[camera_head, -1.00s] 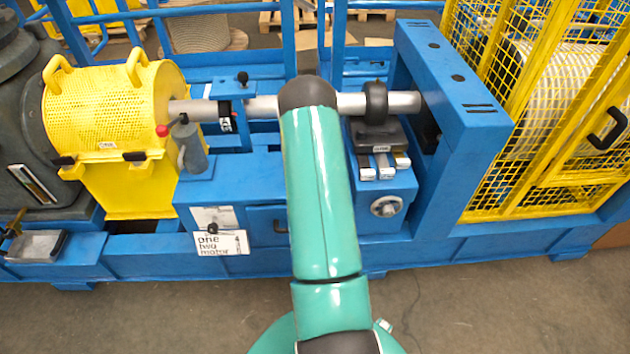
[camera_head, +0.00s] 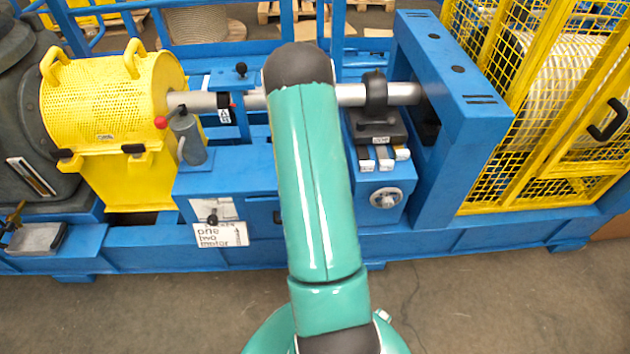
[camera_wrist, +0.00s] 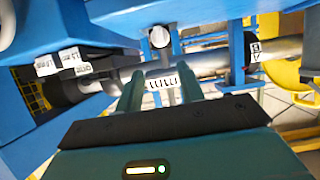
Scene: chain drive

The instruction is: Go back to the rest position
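My green arm rises through the middle of the head view and hides my gripper there. In the wrist view my gripper (camera_wrist: 160,76) shows two green fingers standing apart, with nothing visibly clamped between them. A white label with dark marks (camera_wrist: 163,82) shows in the gap between the fingers, in front of the grey shaft (camera_wrist: 205,65); I cannot tell how far off it is. The shaft also shows in the head view (camera_head: 350,95), running across the blue machine frame (camera_head: 455,85); my arm hides part of it.
A yellow perforated guard (camera_head: 105,105) stands at left, with a grey bottle-like part (camera_head: 188,140) beside it. A black collar block (camera_head: 377,125) sits right of my arm. A yellow mesh cage (camera_head: 540,100) stands at right. The floor in front (camera_head: 480,300) is clear.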

